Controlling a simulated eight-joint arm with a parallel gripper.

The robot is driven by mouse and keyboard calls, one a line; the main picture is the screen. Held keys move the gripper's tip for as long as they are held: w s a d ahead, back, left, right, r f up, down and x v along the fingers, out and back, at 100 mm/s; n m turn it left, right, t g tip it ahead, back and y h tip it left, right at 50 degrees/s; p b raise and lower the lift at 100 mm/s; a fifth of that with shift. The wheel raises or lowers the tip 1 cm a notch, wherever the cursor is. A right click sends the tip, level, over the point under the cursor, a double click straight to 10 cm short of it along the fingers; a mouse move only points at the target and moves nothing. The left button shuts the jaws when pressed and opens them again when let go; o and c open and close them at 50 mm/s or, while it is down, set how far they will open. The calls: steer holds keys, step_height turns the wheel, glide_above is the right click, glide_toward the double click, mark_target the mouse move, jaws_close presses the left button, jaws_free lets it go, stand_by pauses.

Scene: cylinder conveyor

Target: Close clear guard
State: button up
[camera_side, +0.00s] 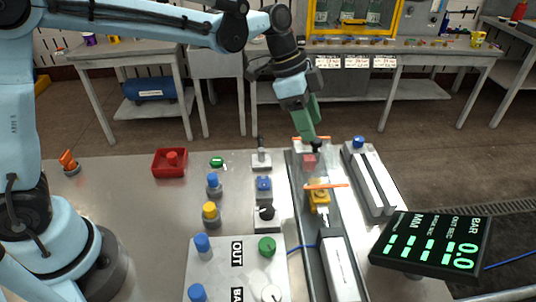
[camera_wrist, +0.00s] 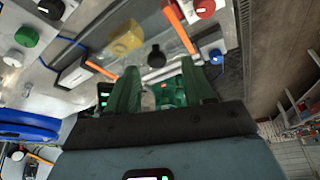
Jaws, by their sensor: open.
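The clear guard (camera_side: 335,186) is hard to make out; orange strips seem to mark its edges over the conveyor (camera_side: 337,229), and its exact position cannot be told. In the wrist view, an orange strip (camera_wrist: 180,30) lies beyond the fingers. A black knob (camera_side: 316,146) stands near the far orange strip, and it also shows in the wrist view (camera_wrist: 156,58) just beyond the fingertips. My gripper (camera_side: 308,132) points down with green fingers, close above the knob. In the wrist view my gripper (camera_wrist: 163,72) is open and empty, with the knob between and ahead of the fingers.
A yellow block (camera_side: 319,198) and a red block (camera_side: 309,161) sit along the conveyor. A red tray (camera_side: 170,163), several colored knobs and a control panel (camera_side: 232,266) are at left. A black display (camera_side: 430,244) reading 0.0 stands at right.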

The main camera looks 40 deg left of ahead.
steer(key=v, duration=0.9)
steer(key=shift+a+r, duration=0.15)
steer(key=shift+a, duration=0.05)
steer(key=s+a+f+n+t+y, duration=0.2)
steer(key=s+a+f+n, duration=0.2)
steer(key=s+a+n, duration=0.2)
steer(key=s+a+f+n+t+y, duration=0.2)
steer(key=s+a+n, duration=0.4)
steer(key=s, duration=0.3)
step_height(320, 180, down, 3)
steer(key=shift+r+n+t, duration=0.2)
steer(key=shift+n+t, duration=0.5)
